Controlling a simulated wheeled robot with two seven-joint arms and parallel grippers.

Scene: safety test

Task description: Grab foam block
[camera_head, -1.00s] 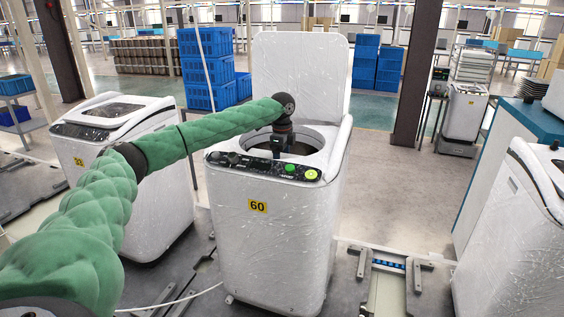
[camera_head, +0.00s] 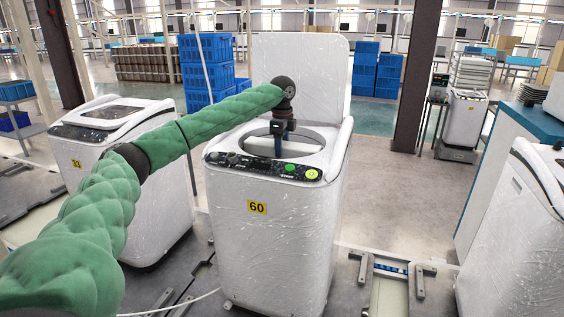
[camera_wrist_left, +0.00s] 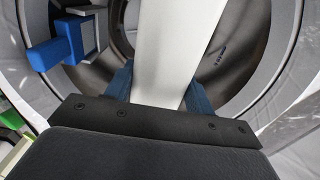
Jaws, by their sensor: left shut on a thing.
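A washing machine (camera_head: 272,250) with a yellow "60" label stands in the middle with its lid up and its top opening uncovered. My left arm reaches over it from the left, and my left gripper (camera_head: 279,146) points down at the opening. In the left wrist view, my left gripper (camera_wrist_left: 158,88) is shut on the white foam block (camera_wrist_left: 175,45), a long pale piece between its blue fingers. The drum is behind the block. My right gripper is not in view.
The raised lid (camera_head: 300,75) stands right behind the gripper. Other wrapped washing machines stand at left (camera_head: 115,190) and right (camera_head: 520,235). A blue part (camera_wrist_left: 55,48) shows near the drum rim in the left wrist view. Blue crates (camera_head: 208,70) are stacked behind.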

